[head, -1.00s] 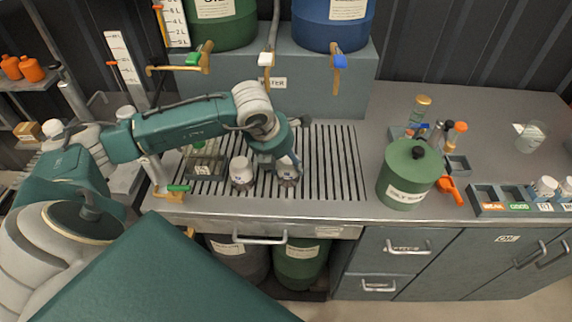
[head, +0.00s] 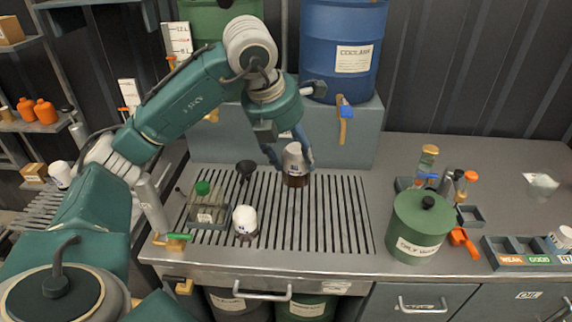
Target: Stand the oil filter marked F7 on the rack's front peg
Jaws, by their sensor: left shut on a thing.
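My left gripper (head: 288,158) is shut on a white oil filter (head: 295,157) with a dark brownish lower end. It holds the filter upright over the back of the slotted drain grate; I cannot tell whether it touches the grate. Its marking is too small to read. A second white filter (head: 245,219) stands on the grate, nearer the front and to the left, with small dark print. I cannot make out the rack or its front peg with certainty. My right gripper is not in view.
A small wire-sided holder (head: 205,213) with a green-capped item stands left on the grate (head: 330,225), with a black funnel (head: 246,167) behind. A green lidded can (head: 419,228) and sorting tray (head: 510,262) are on the right. A blue drum (head: 340,25) stands behind. The grate's right half is clear.

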